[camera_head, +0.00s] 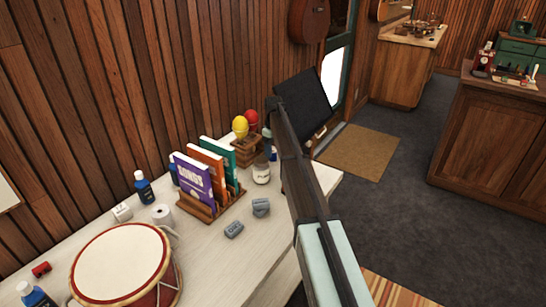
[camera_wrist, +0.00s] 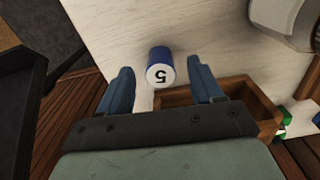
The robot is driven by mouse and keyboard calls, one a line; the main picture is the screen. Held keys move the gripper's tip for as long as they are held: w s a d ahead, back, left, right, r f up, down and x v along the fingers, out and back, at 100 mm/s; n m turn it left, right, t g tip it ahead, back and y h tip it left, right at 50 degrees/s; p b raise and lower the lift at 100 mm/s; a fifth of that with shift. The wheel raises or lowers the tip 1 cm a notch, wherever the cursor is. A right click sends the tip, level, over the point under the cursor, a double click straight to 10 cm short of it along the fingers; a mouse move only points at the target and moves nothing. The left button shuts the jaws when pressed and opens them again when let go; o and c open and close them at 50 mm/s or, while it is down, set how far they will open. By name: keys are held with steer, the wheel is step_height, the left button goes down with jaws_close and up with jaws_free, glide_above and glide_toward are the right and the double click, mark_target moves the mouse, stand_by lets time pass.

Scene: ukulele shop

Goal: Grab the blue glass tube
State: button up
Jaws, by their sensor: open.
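In the wrist view, a short blue cylinder (camera_wrist: 160,57) with a white end face marked "5" stands on the pale table top; it is the only blue tube-like thing there. My gripper (camera_wrist: 160,70) is open. Its two blue fingers point toward the cylinder, one on each side, with visible gaps. It is hard to tell how far the fingertips reach down along it. In the head view, my arm crosses the table's right end, and small blue patches (camera_head: 271,153) show beside it; I cannot tell there which is finger and which is cylinder.
A wooden box (camera_head: 246,150) with yellow and red maracas stands close by; it also shows beside a finger in the wrist view (camera_wrist: 240,90). A pale jar (camera_head: 261,172) stands near.

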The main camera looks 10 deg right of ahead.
step_height(320, 180, down, 2)
steer(key=shift+f, duration=0.25)
steer(key=c, duration=1.1)
